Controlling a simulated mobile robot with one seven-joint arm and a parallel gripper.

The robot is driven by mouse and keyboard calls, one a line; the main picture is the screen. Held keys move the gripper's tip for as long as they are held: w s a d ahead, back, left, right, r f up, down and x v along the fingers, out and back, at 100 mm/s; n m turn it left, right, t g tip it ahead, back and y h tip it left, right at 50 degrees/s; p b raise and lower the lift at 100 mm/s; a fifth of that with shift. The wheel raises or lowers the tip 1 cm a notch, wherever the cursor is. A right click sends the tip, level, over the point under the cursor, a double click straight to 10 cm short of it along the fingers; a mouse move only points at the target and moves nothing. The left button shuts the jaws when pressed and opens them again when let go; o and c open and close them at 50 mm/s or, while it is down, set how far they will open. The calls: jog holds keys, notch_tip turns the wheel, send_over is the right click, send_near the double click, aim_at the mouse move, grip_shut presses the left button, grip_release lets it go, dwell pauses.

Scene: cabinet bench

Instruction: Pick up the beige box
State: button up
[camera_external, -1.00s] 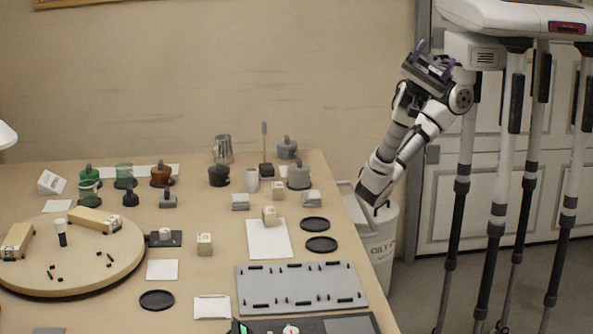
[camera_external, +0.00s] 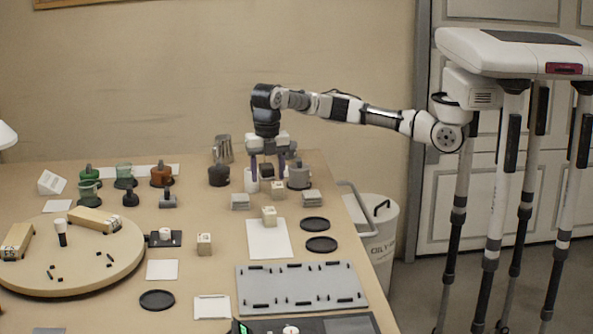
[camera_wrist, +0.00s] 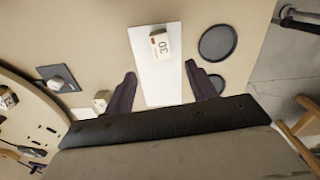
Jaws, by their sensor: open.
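A small beige box (camera_external: 269,215) with printed marks stands on a white sheet (camera_external: 268,242) near the middle of the bench. In the wrist view a box (camera_wrist: 160,46) marked "30" lies between and beyond the fingertips, on the white sheet (camera_wrist: 165,85). A second small beige box (camera_external: 204,244) stands to the left of the sheet, and another (camera_external: 278,189) stands behind it. My gripper (camera_external: 267,178) points down above the back part of the bench, its two purple fingers apart and empty. In the wrist view my gripper (camera_wrist: 160,69) is open with nothing between its fingers.
Two black discs (camera_external: 315,224) lie right of the sheet. A grey pegged plate (camera_external: 300,287) lies in front. Canisters (camera_external: 299,175) and a white cylinder (camera_external: 251,180) stand close to my gripper. A round wooden board (camera_external: 130,250) with longer beige blocks is at left.

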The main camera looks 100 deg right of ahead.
aim_at(269, 210)
notch_tip(269, 210, down, 12)
jog(key=shift+s+f, duration=0.1)
jog(key=shift+f, duration=0.1)
dwell(0.4)
jog(key=shift+c, duration=0.3)
jog(key=c, duration=1)
jog(key=shift+a+r, duration=0.1)
jog(key=shift+r, duration=0.05)
jog(key=shift+c, duration=0.2)
